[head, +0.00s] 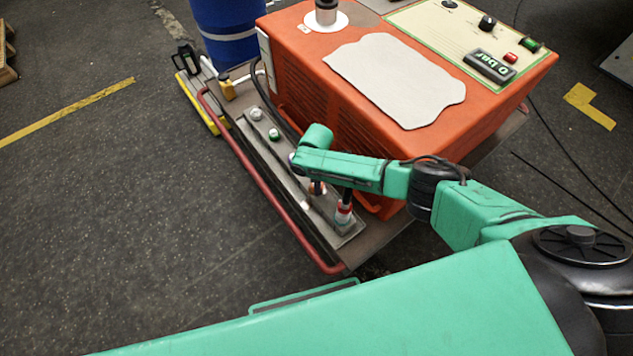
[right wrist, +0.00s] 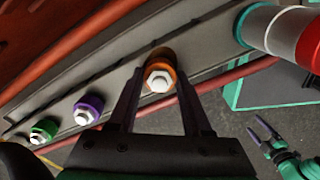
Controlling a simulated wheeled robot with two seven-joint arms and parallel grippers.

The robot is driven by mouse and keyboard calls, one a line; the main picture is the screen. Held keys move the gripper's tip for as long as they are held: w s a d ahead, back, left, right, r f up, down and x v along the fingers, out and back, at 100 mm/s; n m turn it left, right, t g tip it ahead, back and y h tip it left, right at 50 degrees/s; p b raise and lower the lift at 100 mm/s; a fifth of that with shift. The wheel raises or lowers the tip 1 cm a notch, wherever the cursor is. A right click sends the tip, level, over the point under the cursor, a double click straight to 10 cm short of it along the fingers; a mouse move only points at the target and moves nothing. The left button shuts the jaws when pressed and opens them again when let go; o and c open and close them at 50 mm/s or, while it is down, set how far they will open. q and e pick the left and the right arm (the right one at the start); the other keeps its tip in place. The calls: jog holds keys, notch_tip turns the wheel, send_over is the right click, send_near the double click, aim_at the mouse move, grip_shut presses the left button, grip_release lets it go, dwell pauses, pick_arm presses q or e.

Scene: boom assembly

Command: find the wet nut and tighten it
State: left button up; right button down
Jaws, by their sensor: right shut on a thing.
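A grey metal bar (head: 262,150) on the cart carries a row of pale hex nuts with coloured collars. In the right wrist view, my right gripper (right wrist: 158,97) is shut on the orange-collared nut (right wrist: 158,80), one finger on each side. A purple-collared nut (right wrist: 86,109) and a green-collared nut (right wrist: 43,130) sit to its left; the green one (head: 274,134) also shows in the head view. I cannot tell wetness on any nut. My left gripper (right wrist: 262,129) appears small at the lower right of the right wrist view, fingers apart and empty.
An orange machine (head: 330,105) stands on the cart, with a display (head: 489,67) reading "0 bar". A red-and-white cylinder (right wrist: 290,32) stands close beside the orange nut. A red rail (head: 262,187) edges the cart. A blue barrel (head: 228,30) stands behind.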

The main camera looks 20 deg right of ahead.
jog(key=shift+m+p, duration=0.5)
jog(key=shift+m, duration=0.9)
jog(key=shift+m+p, duration=0.4)
jog(key=shift+m, duration=1.1)
jog(key=shift+c, duration=1.7)
grip_release()
